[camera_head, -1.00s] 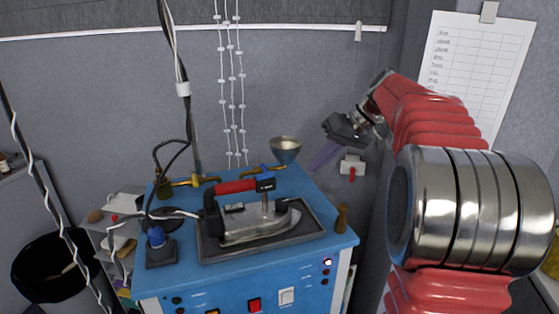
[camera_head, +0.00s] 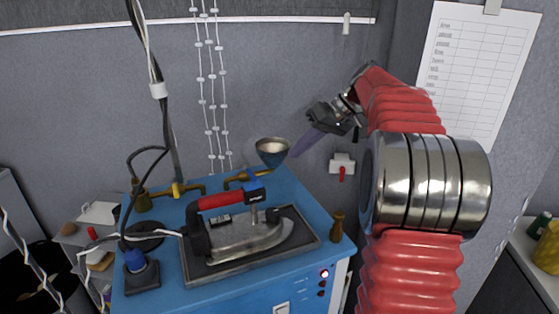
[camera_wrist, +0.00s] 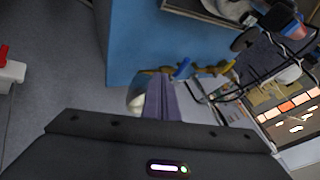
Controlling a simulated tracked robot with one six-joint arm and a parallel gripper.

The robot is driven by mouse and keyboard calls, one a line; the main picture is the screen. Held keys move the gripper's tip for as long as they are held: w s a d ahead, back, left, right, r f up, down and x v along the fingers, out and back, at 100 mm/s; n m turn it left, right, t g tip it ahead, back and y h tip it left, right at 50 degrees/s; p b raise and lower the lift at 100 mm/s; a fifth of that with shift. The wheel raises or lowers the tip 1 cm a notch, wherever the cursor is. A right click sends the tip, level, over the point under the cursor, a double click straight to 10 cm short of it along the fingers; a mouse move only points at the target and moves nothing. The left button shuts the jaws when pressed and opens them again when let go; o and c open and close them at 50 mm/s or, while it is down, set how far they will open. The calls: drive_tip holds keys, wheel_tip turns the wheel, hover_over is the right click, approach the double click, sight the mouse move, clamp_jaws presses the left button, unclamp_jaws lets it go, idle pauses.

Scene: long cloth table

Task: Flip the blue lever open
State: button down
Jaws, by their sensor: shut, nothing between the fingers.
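The blue lever (camera_wrist: 182,69) shows in the wrist view on brass pipework at the edge of the blue cabinet, just beyond my fingertips. In the head view it is hard to make out near the brass pipe (camera_head: 236,180) left of the funnel. My gripper (camera_head: 296,153) has purple fingers, shut and empty, pointing down and left beside the funnel's right rim. In the wrist view the shut fingers (camera_wrist: 162,88) appear below the lever, and I cannot tell whether they touch anything.
A metal funnel (camera_head: 272,152) stands at the cabinet's back. An iron with a red handle (camera_head: 221,199) rests on a tray in front. A yellow lever (camera_head: 178,190) is on the pipe to the left. A white wall box with a red switch (camera_head: 342,164) is at right.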

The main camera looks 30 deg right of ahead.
sight(249, 173)
drive_tip(key=x, duration=0.9)
drive_tip(key=shift+a+f, duration=0.15)
drive_tip(key=shift+w+a, duration=0.2)
drive_tip(key=shift+a, duration=0.9)
drive_tip(key=shift+a+r, duration=0.3)
drive_tip(key=shift+a, duration=0.6)
